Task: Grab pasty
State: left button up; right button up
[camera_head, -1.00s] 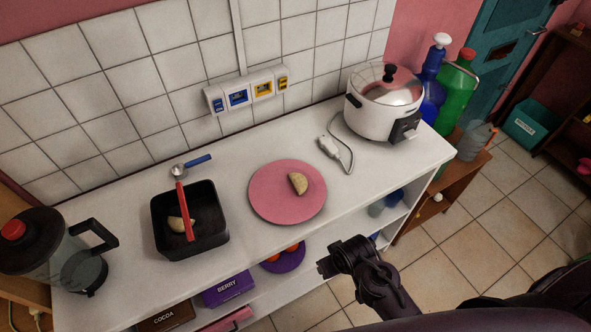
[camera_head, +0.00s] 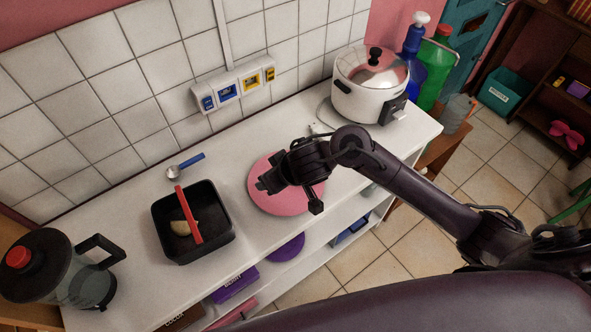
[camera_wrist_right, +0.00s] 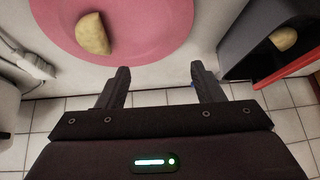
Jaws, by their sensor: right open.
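A pale half-moon pasty (camera_wrist_right: 93,34) lies on the pink plate (camera_wrist_right: 145,45) in the right wrist view. In the head view the plate (camera_head: 268,204) is partly covered by my right arm, and its pasty is hidden. A second pasty (camera_head: 184,226) sits in the black pan (camera_head: 200,251) to the left; it also shows in the right wrist view (camera_wrist_right: 284,39). My right gripper (camera_head: 290,192) is over the plate area, open and empty. Its fingers in the right wrist view (camera_wrist_right: 160,72) are apart, with the plate pasty beyond and left of them. My left gripper is not in view.
A red-handled utensil (camera_head: 188,213) crosses the pan. A blue-handled scoop (camera_head: 186,165) lies behind it. A blender jug (camera_head: 62,268) stands at left and a white cooker (camera_head: 371,85) at back right. Shelves with boxes lie below the counter (camera_head: 140,190).

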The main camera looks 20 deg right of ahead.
jog(key=w+d+m+g+h, duration=0.1)
jog(key=w+d+m+h, duration=0.1)
jog(key=d, duration=0.6)
jog(key=shift+g, duration=0.3)
jog(key=x, duration=0.7)
jog(key=shift+s+b, duration=0.15)
jog(key=shift+b, duration=0.2)
jog(key=c, duration=1.1)
